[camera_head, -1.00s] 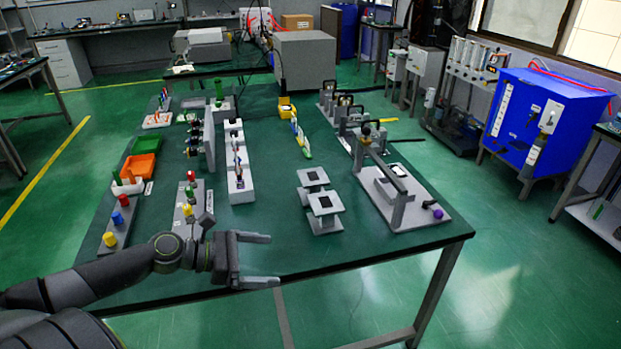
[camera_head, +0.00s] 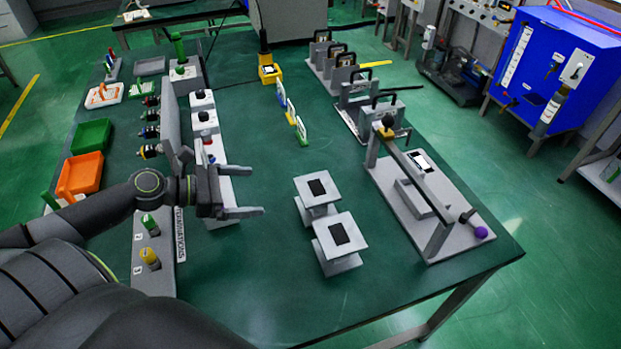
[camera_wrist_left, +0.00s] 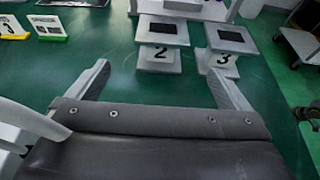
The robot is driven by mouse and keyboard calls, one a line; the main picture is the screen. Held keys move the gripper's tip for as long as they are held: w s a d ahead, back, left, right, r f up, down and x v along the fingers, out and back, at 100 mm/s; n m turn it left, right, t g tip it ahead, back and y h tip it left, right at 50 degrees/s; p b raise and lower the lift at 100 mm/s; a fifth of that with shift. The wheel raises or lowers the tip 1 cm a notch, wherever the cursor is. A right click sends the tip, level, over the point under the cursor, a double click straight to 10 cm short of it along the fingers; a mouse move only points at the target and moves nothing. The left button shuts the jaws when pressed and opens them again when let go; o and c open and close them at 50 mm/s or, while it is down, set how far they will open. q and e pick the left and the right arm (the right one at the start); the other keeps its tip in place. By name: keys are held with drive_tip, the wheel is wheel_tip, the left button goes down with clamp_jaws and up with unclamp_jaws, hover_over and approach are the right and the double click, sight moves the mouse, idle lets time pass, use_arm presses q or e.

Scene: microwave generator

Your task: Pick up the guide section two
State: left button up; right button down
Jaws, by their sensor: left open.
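Guide section two (camera_head: 316,189) is a grey piece with a square top plate and a dark window, standing on the green table. In the left wrist view it bears the number 2 (camera_wrist_left: 162,53) and stands upright ahead of my gripper. A like piece numbered 3 (camera_head: 341,234) stands close beside it on the near side, and it shows to the right in the left wrist view (camera_wrist_left: 222,40). My left gripper (camera_head: 253,190) is open and empty, to the left of both pieces and apart from them. It also shows in the left wrist view (camera_wrist_left: 158,68). My right gripper is not in view.
A grey base with a slanted bar (camera_head: 425,205) stands right of the sections. A white rail (camera_head: 216,150) runs near my left gripper. Small numbered signs (camera_head: 290,113) stand farther back. Orange (camera_head: 80,174) and green (camera_head: 91,137) trays lie left. The near table middle is clear.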

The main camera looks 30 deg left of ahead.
sight(306, 191)
use_arm(q)
drive_tip(key=x, duration=1.2)
drive_tip(key=shift+r, duration=0.15)
drive_tip(key=shift+w+d+f+p, duration=0.2)
drive_tip(key=shift+w+d+p, duration=0.15)
drive_tip(key=shift+d, duration=0.25)
drive_tip(key=x, duration=0.4)
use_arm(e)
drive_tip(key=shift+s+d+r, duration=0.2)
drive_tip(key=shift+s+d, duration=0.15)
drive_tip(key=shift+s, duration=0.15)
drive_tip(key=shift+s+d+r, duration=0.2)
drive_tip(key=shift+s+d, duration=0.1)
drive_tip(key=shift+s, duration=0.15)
